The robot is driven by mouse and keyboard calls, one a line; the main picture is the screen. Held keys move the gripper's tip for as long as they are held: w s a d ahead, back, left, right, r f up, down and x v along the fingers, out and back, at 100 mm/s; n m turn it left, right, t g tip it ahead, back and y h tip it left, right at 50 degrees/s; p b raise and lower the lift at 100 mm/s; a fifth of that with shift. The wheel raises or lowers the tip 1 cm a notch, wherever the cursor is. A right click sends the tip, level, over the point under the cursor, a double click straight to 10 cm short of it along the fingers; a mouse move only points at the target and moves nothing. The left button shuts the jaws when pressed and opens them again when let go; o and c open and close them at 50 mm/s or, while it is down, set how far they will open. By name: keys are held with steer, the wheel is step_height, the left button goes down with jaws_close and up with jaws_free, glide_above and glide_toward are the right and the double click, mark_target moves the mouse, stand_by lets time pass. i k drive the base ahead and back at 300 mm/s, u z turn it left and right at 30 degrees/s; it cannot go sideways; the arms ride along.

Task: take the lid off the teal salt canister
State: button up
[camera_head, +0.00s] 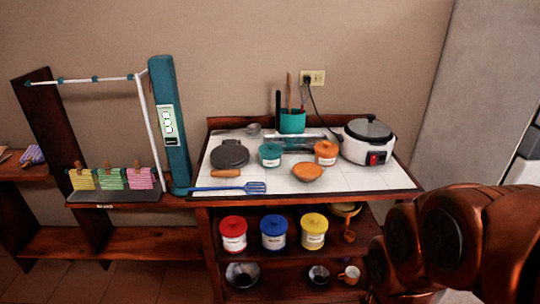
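A small teal canister (270,159) stands upright on the white tiled counter top (350,181), left of the middle. Its teal lid (270,148) sits on top. A pale label shows on its front, but the writing is too small to read. My copper-coloured arm fills the lower right of the head view, right of the counter. My gripper is not in view, so its fingers and anything in them cannot be seen.
A blue spatula (252,187) lies in front. Red, blue and yellow canisters stand on the shelf below.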

mark_target(270, 150)
steer(key=u, duration=0.6)
steer(key=i, duration=0.55)
steer(key=u, duration=0.7)
steer(key=i, duration=1.3)
steer(key=z, duration=0.65)
